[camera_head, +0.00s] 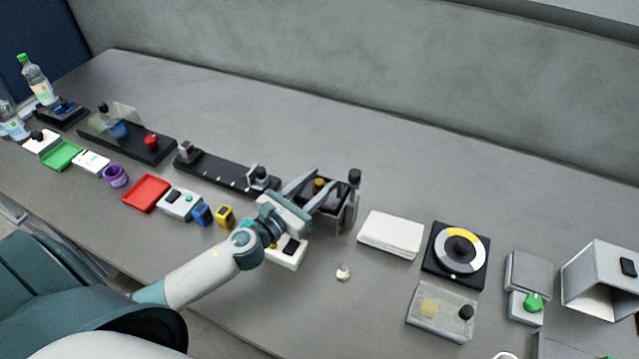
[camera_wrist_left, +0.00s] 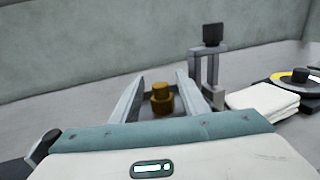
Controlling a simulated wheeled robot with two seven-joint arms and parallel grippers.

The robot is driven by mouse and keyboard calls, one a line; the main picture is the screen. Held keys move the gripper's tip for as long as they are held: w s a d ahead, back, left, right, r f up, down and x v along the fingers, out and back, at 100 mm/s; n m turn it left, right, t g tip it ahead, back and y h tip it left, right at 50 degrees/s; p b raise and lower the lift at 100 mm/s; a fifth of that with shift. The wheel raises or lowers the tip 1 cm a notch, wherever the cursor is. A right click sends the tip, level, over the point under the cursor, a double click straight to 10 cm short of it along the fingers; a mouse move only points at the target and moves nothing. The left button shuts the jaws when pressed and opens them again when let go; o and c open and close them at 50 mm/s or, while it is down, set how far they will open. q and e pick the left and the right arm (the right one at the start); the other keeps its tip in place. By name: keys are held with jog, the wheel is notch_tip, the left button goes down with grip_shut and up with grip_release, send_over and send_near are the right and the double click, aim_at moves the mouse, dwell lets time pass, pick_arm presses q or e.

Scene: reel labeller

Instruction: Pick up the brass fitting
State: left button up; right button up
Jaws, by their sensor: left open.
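The brass fitting (camera_head: 319,185) is a small golden-brown stepped cylinder. In the head view it sits at the dark box-like fixture (camera_head: 338,217) near the middle of the table. My left gripper (camera_head: 322,190) is open, with one finger on each side of the fitting. In the left wrist view the fitting (camera_wrist_left: 162,98) stands upright between the two open fingers of the gripper (camera_wrist_left: 162,85), with a gap to each finger. My right gripper is in neither view.
A post with a black top (camera_head: 354,178) rises at the fixture's right side, close to my gripper. A folded white cloth (camera_head: 390,234) and a round dial (camera_head: 459,250) lie to the right. A black rail (camera_head: 222,172) lies to the left. The table behind is clear.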

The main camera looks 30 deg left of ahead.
aim_at(320, 182)
pick_arm(q)
jog(key=shift+w+d, duration=0.1)
jog(key=shift+w, duration=0.25)
jog(key=shift+c, duration=0.3)
grip_shut()
jog(key=shift+r, duration=0.15)
jog(key=shift+r, duration=0.9)
notch_tip(320, 182, up, 2)
jog(key=shift+s+d+r, duration=0.1)
jog(key=shift+r, duration=0.1)
jog(key=s+d+r, duration=0.6)
jog(key=s+d, duration=0.1)
jog(key=d, duration=0.1)
jog(key=shift+s+d+r, duration=0.25)
jog(key=shift+d, duration=0.05)
